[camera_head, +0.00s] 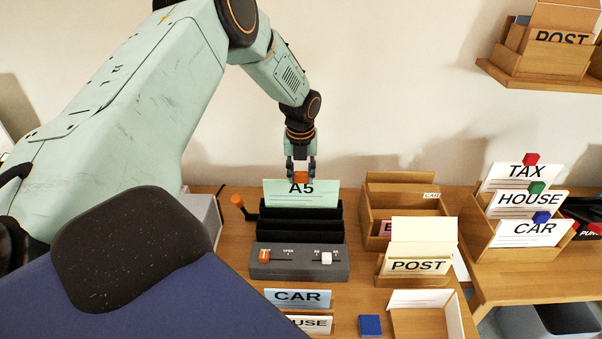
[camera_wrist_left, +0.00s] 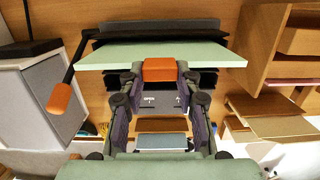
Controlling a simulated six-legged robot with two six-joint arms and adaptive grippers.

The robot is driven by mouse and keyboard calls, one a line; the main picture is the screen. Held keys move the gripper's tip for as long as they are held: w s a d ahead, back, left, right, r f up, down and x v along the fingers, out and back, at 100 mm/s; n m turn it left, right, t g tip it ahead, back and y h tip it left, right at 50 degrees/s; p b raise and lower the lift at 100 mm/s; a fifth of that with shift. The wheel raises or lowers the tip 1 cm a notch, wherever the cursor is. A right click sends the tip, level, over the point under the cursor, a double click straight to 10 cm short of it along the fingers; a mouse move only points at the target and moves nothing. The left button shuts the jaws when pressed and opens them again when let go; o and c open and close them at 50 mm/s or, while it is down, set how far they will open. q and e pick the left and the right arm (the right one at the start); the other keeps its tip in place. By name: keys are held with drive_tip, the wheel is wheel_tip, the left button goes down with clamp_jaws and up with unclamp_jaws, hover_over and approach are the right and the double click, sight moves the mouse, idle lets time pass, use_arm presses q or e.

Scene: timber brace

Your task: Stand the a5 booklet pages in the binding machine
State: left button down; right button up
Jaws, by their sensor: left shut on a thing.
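The A5 booklet pages (camera_head: 300,193), pale green with "A5" printed on them, are upright at the rear of the binding machine (camera_head: 300,270). The machine is dark grey with black upright dividers and an orange-knobbed lever at its left. My left gripper (camera_head: 301,174) is above the pages, shut on the orange clip (camera_wrist_left: 160,69) at their top edge. The pages also show edge-on in the left wrist view (camera_wrist_left: 100,57). Whether their lower edge rests in a slot or hangs just above it, I cannot tell. My right gripper is not in view.
A wooden sorter (camera_head: 385,239) and a POST box (camera_head: 419,266) stand right of the machine. A rack with TAX, HOUSE and CAR cards (camera_head: 527,199) is farther right. A blue CAR card (camera_head: 298,298), a blue block (camera_head: 370,325) and an open tray (camera_head: 420,322) are in front.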

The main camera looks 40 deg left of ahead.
use_arm(q)
drive_tip(key=c, duration=0.8)
unclamp_jaws()
drive_tip(key=shift+c, duration=0.2)
drive_tip(key=shift+o, duration=0.3)
drive_tip(key=shift+f, duration=0.1)
drive_tip(key=o, duration=0.4)
wheel_tip(320, 180, up, 8)
drive_tip(key=p, duration=0.6)
drive_tip(key=shift+f, duration=0.15)
